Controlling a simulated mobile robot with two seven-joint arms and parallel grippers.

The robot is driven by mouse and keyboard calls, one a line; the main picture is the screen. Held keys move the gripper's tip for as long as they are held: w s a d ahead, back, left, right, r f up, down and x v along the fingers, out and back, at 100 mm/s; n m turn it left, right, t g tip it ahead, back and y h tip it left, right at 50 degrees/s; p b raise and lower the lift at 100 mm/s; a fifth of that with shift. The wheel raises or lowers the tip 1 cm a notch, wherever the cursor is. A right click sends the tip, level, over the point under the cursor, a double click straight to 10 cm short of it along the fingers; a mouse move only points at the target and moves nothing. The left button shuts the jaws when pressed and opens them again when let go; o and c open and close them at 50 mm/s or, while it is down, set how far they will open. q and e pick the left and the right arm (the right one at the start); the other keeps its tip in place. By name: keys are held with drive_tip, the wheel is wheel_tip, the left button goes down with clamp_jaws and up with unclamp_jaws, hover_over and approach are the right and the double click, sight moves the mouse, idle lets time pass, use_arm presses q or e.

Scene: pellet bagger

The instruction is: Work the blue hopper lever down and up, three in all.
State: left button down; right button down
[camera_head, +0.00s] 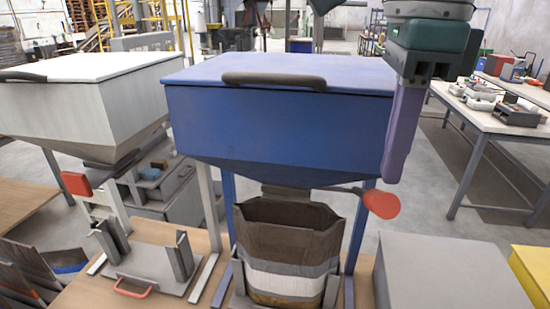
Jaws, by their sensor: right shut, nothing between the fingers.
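The blue hopper (280,120) stands in the middle with its lid down and a dark handle on top. Its lever (381,204) sticks out to the right below the hopper, a thin rod ending in a red-orange paddle. The rod looks about level, with the paddle tipped slightly down. My right gripper (394,168) points down at the hopper's right side. Its purple fingers are shut and empty, and their tips show just above the paddle, seemingly apart from it. An open brown and grey bag (290,238) stands under the hopper. My left gripper is out of view.
A white hopper (85,105) with a red paddle (76,183) stands at the left. An empty bag holder (150,265) with a red handle sits in front of it. A grey box (450,272) and a yellow box (532,272) are at the lower right, a table (490,120) behind.

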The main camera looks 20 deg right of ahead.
drive_tip(key=shift+r, duration=0.1)
idle(0.4)
wheel_tip(320, 180, down, 20)
drive_tip(key=s+a+b, duration=0.1)
drive_tip(key=s+b, duration=0.1)
drive_tip(key=b, duration=1.7)
drive_tip(key=r+p, duration=0.4)
drive_tip(key=r, duration=0.2)
drive_tip(key=w+r+p, duration=0.1)
drive_tip(key=r+p, duration=0.4)
drive_tip(key=r, duration=0.2)
drive_tip(key=w+d+r+p, duration=0.1)
drive_tip(key=r+p, duration=0.4)
drive_tip(key=r, duration=0.2)
drive_tip(key=shift+r, duration=0.15)
drive_tip(key=shift+s, duration=0.1)
